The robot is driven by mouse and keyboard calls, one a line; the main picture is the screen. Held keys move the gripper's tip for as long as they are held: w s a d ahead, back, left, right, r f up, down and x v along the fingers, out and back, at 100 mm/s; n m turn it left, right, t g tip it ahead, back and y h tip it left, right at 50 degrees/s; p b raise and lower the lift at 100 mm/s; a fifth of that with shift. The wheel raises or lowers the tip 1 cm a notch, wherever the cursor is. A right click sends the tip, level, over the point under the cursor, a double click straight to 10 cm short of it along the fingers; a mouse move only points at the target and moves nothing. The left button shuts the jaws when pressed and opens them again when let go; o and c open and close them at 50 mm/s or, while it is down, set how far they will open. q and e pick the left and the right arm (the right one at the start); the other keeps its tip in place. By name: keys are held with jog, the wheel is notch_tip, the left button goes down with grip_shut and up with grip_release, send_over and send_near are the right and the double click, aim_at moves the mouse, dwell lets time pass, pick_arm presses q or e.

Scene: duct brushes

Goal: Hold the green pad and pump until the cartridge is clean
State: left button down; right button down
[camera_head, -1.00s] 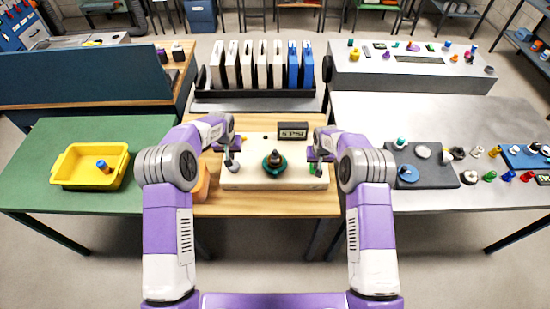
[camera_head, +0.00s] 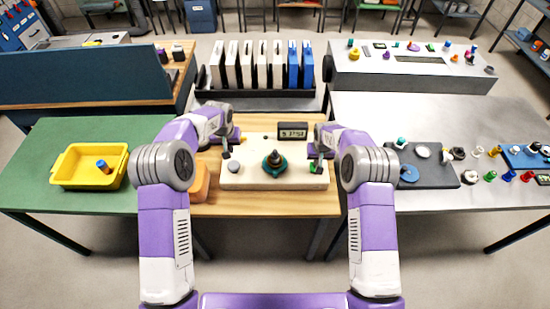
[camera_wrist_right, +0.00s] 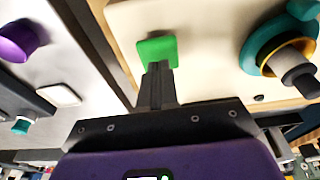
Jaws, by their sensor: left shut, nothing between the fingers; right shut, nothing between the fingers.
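The green pad (camera_wrist_right: 156,47) lies on the white board (camera_head: 255,181), partly covered by my right gripper (camera_wrist_right: 157,70). That gripper is shut and its tips overlap the pad's near edge; I cannot tell whether they press it. In the head view the right gripper (camera_head: 318,162) is at the board's right end. My left gripper (camera_head: 226,153) is shut above the board's left end, by a grey round button (camera_head: 233,167) that is in plain view. A dark fitting in a teal ring (camera_head: 275,162) stands mid-board, perhaps the cartridge; whether it is clean cannot be told.
A small black display (camera_head: 292,131) stands behind the board; its reading is blurred. An orange block (camera_head: 200,182) lies left of the board. A yellow tray (camera_head: 75,181) sits on the green table. A dark mat (camera_head: 433,180) with parts lies on the right table.

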jog(key=shift+r, duration=2.6)
